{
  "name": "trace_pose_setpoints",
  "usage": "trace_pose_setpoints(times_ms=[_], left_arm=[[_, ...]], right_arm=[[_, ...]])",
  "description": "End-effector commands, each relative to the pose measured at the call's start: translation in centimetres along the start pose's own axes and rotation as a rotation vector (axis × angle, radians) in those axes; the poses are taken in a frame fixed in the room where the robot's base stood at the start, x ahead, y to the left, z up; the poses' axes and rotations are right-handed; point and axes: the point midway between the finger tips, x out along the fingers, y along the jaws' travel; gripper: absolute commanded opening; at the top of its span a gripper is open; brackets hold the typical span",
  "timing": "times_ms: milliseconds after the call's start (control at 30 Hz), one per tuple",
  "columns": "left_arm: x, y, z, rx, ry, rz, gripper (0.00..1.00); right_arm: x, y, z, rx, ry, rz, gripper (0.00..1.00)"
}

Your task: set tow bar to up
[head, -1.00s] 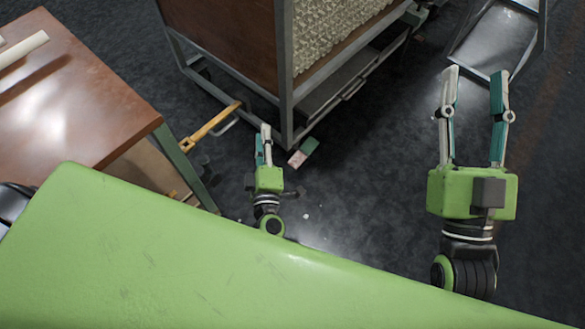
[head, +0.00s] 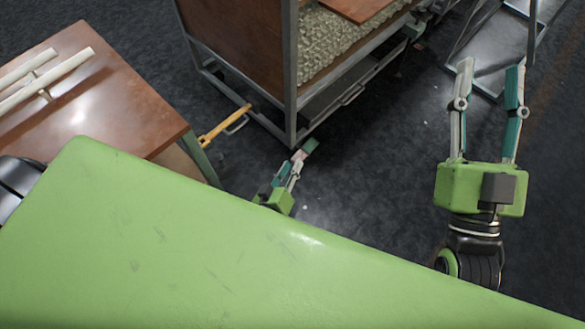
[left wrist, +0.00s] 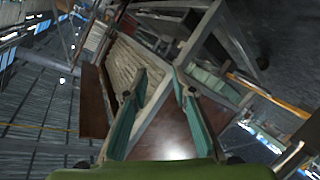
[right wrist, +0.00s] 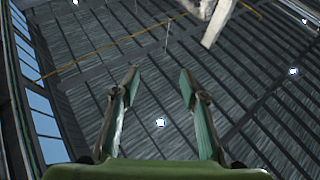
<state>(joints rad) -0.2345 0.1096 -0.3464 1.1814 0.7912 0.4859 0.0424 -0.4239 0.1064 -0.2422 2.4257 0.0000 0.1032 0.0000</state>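The yellow tow bar (head: 225,124) is low in the head view, between the brown table and the corner of the wheeled metal cart (head: 290,75). It slopes up to the right, towards the cart; its lower left end is behind the table. A yellow bar (left wrist: 270,95), probably the same one, shows at the right of the left wrist view. My left gripper (head: 291,166) is open and empty, right of and below the tow bar in the picture and apart from it. Its base is partly hidden by my green body. My right gripper (head: 490,68) is open and empty at the right.
The brown table (head: 120,105) with pale tubes (head: 45,85) on it stands at the left. The cart holds pale, textured contents (head: 335,40). A metal frame (head: 495,50) stands at the upper right. Dark floor (head: 375,155) is clear between the grippers.

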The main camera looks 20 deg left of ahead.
Motion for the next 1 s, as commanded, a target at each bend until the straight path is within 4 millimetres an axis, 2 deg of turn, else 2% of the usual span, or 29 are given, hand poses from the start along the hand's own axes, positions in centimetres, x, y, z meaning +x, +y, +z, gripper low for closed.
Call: trace_pose_setpoints(times_ms=[133, 767, 867, 967, 1000], left_arm=[[-0.5, -0.1, 0.4, 0.03, -0.033, -0.004, 0.25], [-0.5, -0.1, 0.7, 0.036, -0.04, -0.003, 0.25], [-0.5, 0.6, 0.8, 0.041, -0.062, 0.011, 0.25], [-0.6, 2.6, 1.4, 0.061, -0.129, 0.049, 0.25], [-0.8, 3.7, 1.6, 0.078, -0.168, 0.071, 0.25]], right_arm=[[0.4, 0.0, -0.7, 0.0, 0.0, 0.0, 0.4], [0.4, 0.0, -0.7, 0.0, -0.002, 0.0, 0.4], [0.3, 0.1, 0.1, -0.001, -0.035, 0.002, 0.4], [-0.1, 0.4, 2.6, -0.006, -0.135, 0.007, 0.4], [-0.5, 0.5, 4.0, -0.008, -0.194, 0.01, 0.4]])
